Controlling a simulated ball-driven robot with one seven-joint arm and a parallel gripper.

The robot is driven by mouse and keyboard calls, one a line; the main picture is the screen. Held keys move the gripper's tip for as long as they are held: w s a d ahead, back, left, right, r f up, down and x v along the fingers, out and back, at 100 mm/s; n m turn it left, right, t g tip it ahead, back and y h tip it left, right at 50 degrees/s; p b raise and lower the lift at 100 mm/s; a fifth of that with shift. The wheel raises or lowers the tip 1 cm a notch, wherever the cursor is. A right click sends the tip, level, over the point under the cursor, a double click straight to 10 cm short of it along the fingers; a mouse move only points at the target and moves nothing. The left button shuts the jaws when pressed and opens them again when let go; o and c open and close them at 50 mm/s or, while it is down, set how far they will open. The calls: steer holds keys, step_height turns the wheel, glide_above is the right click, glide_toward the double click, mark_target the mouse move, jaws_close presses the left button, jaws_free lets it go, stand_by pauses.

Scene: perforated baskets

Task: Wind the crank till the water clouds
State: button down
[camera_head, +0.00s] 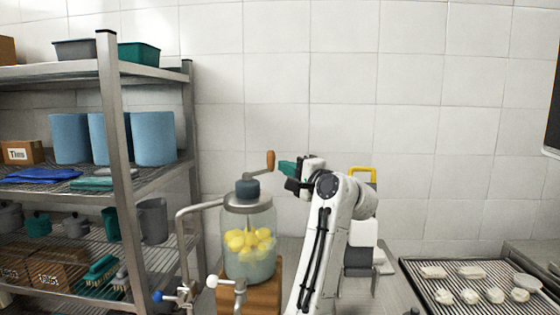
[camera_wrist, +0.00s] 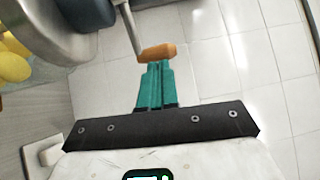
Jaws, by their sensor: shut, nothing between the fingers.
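A glass jar (camera_head: 248,266) with a metal lid and a dark blue-grey hub stands on a wooden block. Yellow lemon-like fruits (camera_head: 250,241) sit in its upper part, and the contents below look pale grey-green. A metal crank arm rises from the hub to an orange-brown wooden handle (camera_head: 270,160). My gripper (camera_head: 284,167), with teal fingers, is just right of the handle. In the wrist view the shut fingertips (camera_wrist: 156,66) are right at the handle (camera_wrist: 157,52), which lies across beyond them, not between them. I cannot tell whether they touch.
A metal shelf (camera_head: 145,183) with blue canisters (camera_head: 154,138), boxes and brushes fills the left. A bent pipe and taps (camera_head: 213,281) stand close by the jar's left and front. A rack (camera_head: 450,275) with pale pieces lies at right. The wall area above the crank is clear.

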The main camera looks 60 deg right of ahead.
mark_target(274, 160)
steer(key=shift+p+x, duration=0.3)
steer(key=shift+x, duration=1.35)
steer(key=shift+d, duration=0.2)
